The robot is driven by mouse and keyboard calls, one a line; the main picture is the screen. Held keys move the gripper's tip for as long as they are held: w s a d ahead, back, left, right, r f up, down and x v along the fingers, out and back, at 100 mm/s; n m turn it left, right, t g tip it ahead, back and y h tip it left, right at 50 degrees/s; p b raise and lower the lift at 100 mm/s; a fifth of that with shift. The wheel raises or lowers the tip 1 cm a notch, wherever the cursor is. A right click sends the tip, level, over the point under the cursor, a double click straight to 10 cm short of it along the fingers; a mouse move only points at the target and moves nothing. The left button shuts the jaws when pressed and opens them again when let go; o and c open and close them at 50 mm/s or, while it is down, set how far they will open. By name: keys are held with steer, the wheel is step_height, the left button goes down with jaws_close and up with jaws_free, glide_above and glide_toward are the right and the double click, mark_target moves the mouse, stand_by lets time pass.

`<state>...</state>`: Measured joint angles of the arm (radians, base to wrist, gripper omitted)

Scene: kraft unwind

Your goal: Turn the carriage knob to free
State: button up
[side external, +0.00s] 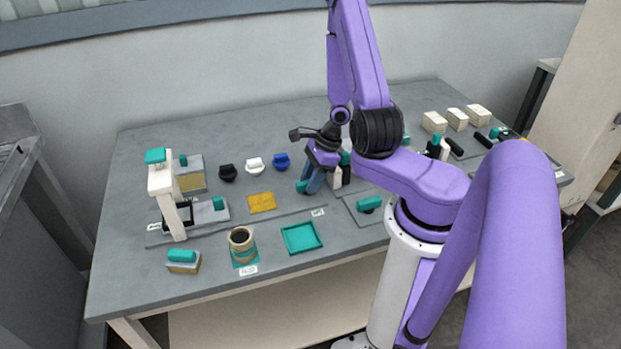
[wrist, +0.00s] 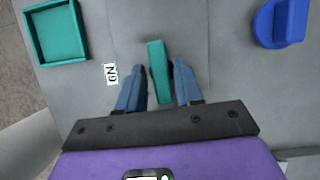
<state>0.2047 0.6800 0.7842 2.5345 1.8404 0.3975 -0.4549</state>
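My gripper (side external: 313,182) is low over the middle of the bench in the side external view, fingers pointing down. In the wrist view its two blue fingers (wrist: 158,88) stand apart, one on each side of a teal bar-shaped knob (wrist: 159,70). Narrow gaps show between the bar and the fingers, so the gripper looks open around it. The bar is slightly tilted in the picture. A bit of teal shows by the fingertips in the side external view. I cannot read a free mark, and the knob's base is hidden.
A teal tray (side external: 302,237) and a small label (wrist: 110,74) are near the gripper. A blue knob (side external: 281,161), a white knob (side external: 255,164) and a black knob (side external: 228,172) stand behind. A white post fixture (side external: 168,200) is at left. A yellow pad (side external: 261,203) lies flat between.

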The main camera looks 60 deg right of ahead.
mark_target(308, 181)
steer(key=shift+r, duration=0.15)
steer(key=shift+d+r, duration=0.2)
steer(key=shift+r, duration=0.25)
steer(key=shift+v, duration=1.5)
steer(key=v, duration=1.3)
steer(key=shift+s, duration=0.25)
